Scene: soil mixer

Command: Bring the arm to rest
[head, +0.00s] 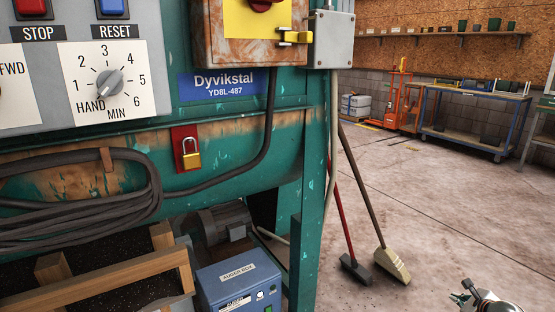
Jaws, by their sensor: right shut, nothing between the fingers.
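My right gripper (464,293) shows at the bottom right corner of the head view, partly cut off by the lower edge. It is shut and empty, over the open concrete floor and clear of the machine. My left gripper is not in view. The green soil mixer (235,125) fills the left side, with a grey control panel (140,30) carrying a rotary dial (110,82). A yellow padlock (190,155) hangs on a red plate below the panel.
A broom (392,264) and a red-handled tool (354,270) lean on the mixer's right edge. A blue box (240,280) and coiled cable (85,205) are at left. An orange lift (402,100) and blue workbench (473,110) stand behind. The right floor is clear.

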